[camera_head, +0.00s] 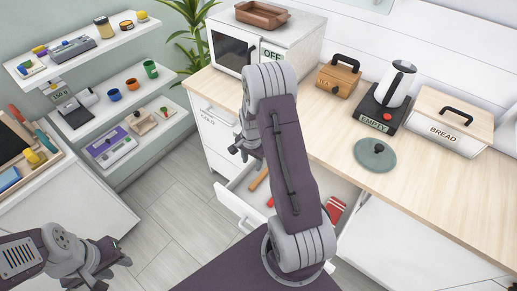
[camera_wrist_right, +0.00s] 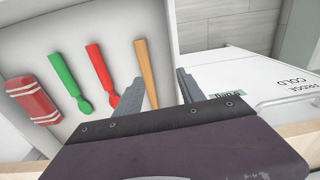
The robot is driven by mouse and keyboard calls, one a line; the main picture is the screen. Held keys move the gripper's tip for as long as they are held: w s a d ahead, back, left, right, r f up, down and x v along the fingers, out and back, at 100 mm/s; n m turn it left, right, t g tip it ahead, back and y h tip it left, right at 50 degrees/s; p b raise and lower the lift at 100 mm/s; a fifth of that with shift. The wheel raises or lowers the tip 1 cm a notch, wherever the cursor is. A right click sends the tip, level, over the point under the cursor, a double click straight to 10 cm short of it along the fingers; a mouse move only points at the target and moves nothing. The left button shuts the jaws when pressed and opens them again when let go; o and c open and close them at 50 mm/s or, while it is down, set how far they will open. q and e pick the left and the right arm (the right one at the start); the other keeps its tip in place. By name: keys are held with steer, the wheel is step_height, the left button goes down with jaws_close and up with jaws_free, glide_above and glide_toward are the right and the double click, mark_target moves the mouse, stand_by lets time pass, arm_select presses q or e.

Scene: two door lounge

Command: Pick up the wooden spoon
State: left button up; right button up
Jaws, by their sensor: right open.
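The wooden spoon (camera_head: 259,180) lies in the open drawer (camera_head: 229,200) under the counter, partly hidden by my right arm in the head view. In the right wrist view the wooden spoon (camera_wrist_right: 147,72) shows as a tan handle, its lower end cut off by my gripper's body. My right gripper (camera_wrist_right: 158,90) is open and empty, with one finger on each side of the handle in the picture. I cannot tell how far above it the fingers are. In the head view my right gripper (camera_head: 241,150) is over the drawer. My left gripper (camera_head: 112,268) is open and empty at lower left.
A red utensil (camera_wrist_right: 102,75), a green utensil (camera_wrist_right: 68,82) and a red striped item (camera_wrist_right: 33,101) lie beside the spoon. The drawer's walls surround them. The counter (camera_head: 330,146) above holds a microwave (camera_head: 232,47), a kettle and a bread box.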

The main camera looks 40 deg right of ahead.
mark_target(259, 178)
steer(key=shift+m+g, duration=0.3)
steer(key=s+f, duration=0.1)
steer(key=s+d+f, duration=0.1)
steer(key=f, duration=0.1)
steer(key=f+p, duration=0.1)
steer(key=shift+s+d+f, duration=0.15)
steer(key=shift+s, duration=0.25)
steer(key=shift+w+f, duration=0.1)
steer(key=shift+f, duration=0.3)
step_height(259, 178, down, 4)
steer(key=shift+r+p, duration=0.1)
steer(key=shift+p, duration=0.5)
steer(key=shift+w+f, duration=0.1)
steer(key=shift+f, duration=0.25)
arm_select(q)
steer(key=r, duration=0.1)
steer(key=s+r, duration=0.1)
steer(key=r, duration=0.1)
steer(key=shift+a, duration=0.1)
arm_select(e)
steer(key=shift+r, duration=0.1)
jaws_close()
